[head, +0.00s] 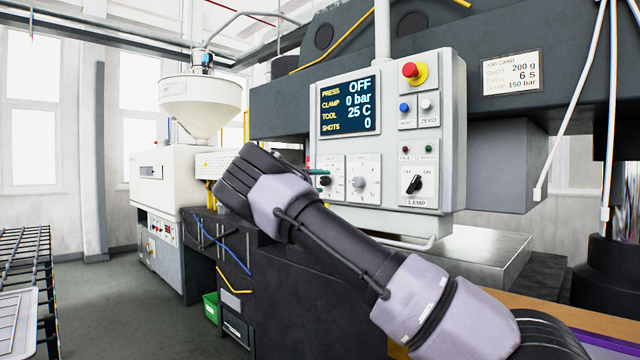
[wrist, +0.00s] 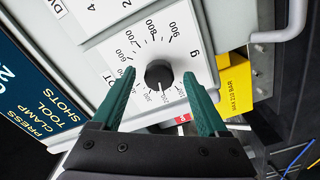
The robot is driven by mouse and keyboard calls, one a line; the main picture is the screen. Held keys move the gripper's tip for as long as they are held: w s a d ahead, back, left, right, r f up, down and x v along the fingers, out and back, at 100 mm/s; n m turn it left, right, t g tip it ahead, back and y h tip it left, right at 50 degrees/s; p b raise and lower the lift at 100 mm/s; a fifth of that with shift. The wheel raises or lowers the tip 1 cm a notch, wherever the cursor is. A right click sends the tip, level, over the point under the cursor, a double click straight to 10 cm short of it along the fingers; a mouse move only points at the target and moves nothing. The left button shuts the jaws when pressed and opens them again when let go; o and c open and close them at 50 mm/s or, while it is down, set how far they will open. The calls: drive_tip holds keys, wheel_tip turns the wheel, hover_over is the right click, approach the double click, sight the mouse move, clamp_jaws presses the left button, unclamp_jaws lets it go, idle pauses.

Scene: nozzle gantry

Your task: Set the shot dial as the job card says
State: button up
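The shot dial is a black knob (wrist: 159,74) on a white plate with a gram scale of hundreds up to 900. In the wrist view its pale mark points down, toward about 200; the exact setting is hard to read. The dial (head: 327,182) shows in the head view at the panel's lower left, partly behind my fingers. My gripper (wrist: 160,76) is open, one teal finger on each side of the knob, with gaps showing. The job card (head: 511,74) reads shot 200 g, dwell 6 s, clamp 150 bar.
The dwell dial (head: 359,183) sits just right of the shot dial. The screen (head: 348,105) above reads press OFF, clamp 0 bar, tool 25 C, shots 0. A red button (head: 411,70), small buttons and a lamp switch (head: 414,184) are to the right. A rail (head: 400,243) runs below.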

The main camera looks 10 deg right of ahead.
drive_tip(key=shift+s+a, duration=0.1)
drive_tip(key=v, duration=1)
drive_tip(key=shift+s+a, duration=0.15)
drive_tip(key=shift+a, duration=0.05)
